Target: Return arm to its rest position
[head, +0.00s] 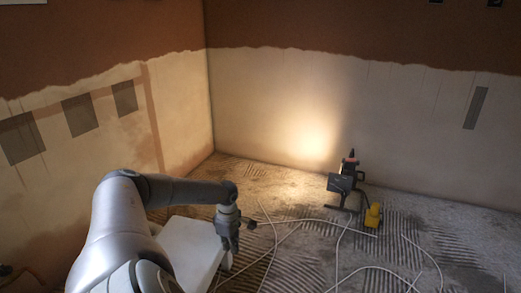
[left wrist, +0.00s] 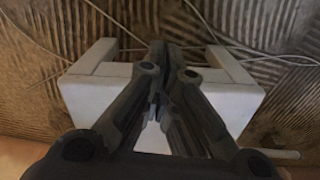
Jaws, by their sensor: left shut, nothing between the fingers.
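My left arm comes in from the lower left of the head view and bends over a pale surface. My left gripper (head: 231,243) points down just past the right edge of that surface. In the left wrist view the two dark fingers (left wrist: 160,95) meet and are shut, with nothing between them. My right gripper is not in either view.
The pale box-like surface (head: 190,249) lies under my left forearm; it also shows in the left wrist view (left wrist: 83,97). White cables (head: 340,240) run over the ridged floor. A work lamp (head: 343,184) and a yellow object (head: 373,215) stand near the lit back wall.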

